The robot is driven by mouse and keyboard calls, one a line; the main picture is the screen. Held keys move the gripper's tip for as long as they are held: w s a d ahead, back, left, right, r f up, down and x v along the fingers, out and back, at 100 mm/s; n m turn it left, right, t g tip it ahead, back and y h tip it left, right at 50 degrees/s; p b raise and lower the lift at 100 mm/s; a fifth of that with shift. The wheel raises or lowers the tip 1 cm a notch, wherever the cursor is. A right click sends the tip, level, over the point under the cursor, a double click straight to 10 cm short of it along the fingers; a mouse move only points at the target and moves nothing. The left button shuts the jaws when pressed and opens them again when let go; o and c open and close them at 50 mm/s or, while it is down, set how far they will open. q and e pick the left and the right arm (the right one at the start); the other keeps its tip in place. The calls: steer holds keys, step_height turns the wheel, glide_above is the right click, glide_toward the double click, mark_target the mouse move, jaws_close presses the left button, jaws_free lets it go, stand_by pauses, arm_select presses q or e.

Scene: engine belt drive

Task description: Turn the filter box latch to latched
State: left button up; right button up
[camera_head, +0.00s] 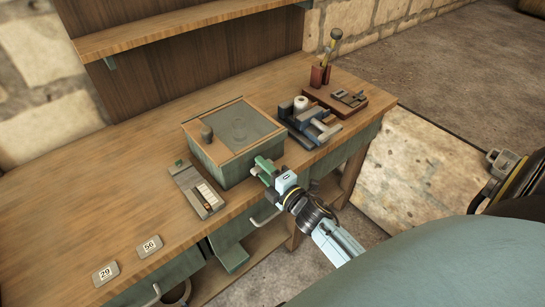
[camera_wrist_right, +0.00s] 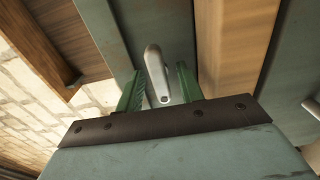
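The filter box (camera_head: 219,163) is a grey-green box with a wood-framed lid, standing on the workbench. My right gripper (camera_head: 262,170) is at the box's front right side, with its green fingers close to the wall. In the right wrist view, a pale metal lever (camera_wrist_right: 155,70), apparently the latch, stands against a grey-green panel. The right gripper (camera_wrist_right: 160,72) is open with its fingers on either side of the lever; gaps show on both sides. In the head view the gripper hides the lever. My left gripper is not in view.
A small panel with a slider (camera_head: 197,190) lies left of the box. A blue vice-like tool (camera_head: 312,125) and a brown tray (camera_head: 336,101) with small parts are to the right. Number tags (camera_head: 106,273) lie at the bench's left. The bench front (camera_head: 128,293) has drawers with handles.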

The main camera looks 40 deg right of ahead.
steer(key=s+d, duration=0.1)
steer(key=s, duration=1.2)
steer(key=s+a+f+m+g, duration=0.1)
steer(key=s+f+m+g, duration=0.2)
steer(key=f, duration=0.6)
steer(key=s+a+f+m+g+h+b, duration=0.1)
steer(key=s+f+m+g, duration=0.15)
steer(key=f, duration=0.55)
steer(key=s+a+f+m+g, duration=0.1)
steer(key=s+f+m+g, duration=0.2)
steer(key=f, duration=0.6)
steer(key=s+a+f+m+g, duration=0.1)
steer(key=s+f+m+g, duration=0.3)
steer(key=s+f, duration=0.3)
steer(key=s+a+f+m+g, duration=0.1)
steer(key=s+f+m+g, duration=0.3)
steer(key=s+f, duration=0.4)
steer(key=s, duration=0.7)
steer(key=shift+s+f+h+b, duration=0.15)
steer(key=shift+h+b, duration=0.15)
steer(key=shift+b, duration=0.1)
steer(key=shift+g, duration=0.25)
